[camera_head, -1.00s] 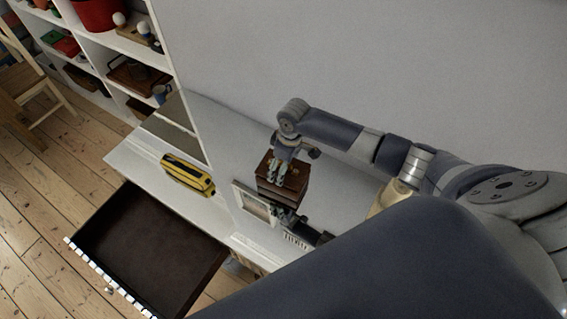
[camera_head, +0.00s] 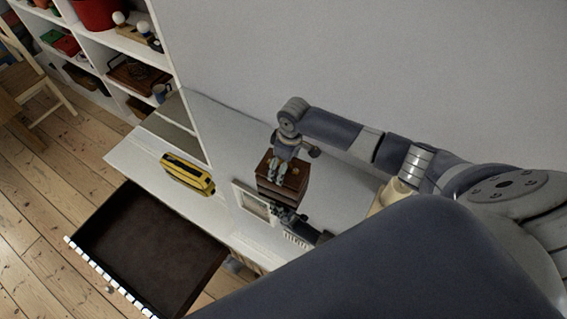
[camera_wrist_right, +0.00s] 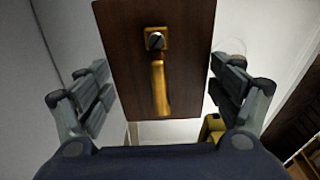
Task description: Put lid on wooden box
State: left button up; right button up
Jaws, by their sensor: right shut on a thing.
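I cannot tell whether lid and box touch all round. My right gripper (camera_head: 281,181) points down over the lid.
An open, empty-looking drawer (camera_head: 150,250) juts out at the front left. White shelves (camera_head: 160,60) with several things rise at the left.

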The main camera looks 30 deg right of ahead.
jog(key=shift+f+b, duration=0.35)
jog(key=shift+f, duration=0.4)
jog(key=o, duration=1.2)
jog(key=shift+c, duration=0.2)
notch_tip(320, 180, up, 3)
jog(key=p, duration=0.2)
jog(key=shift+f+p, duration=0.2)
jog(key=shift+p, duration=0.2)
jog(key=shift+r+p, duration=0.5)
jog(key=shift+r, duration=1.7)
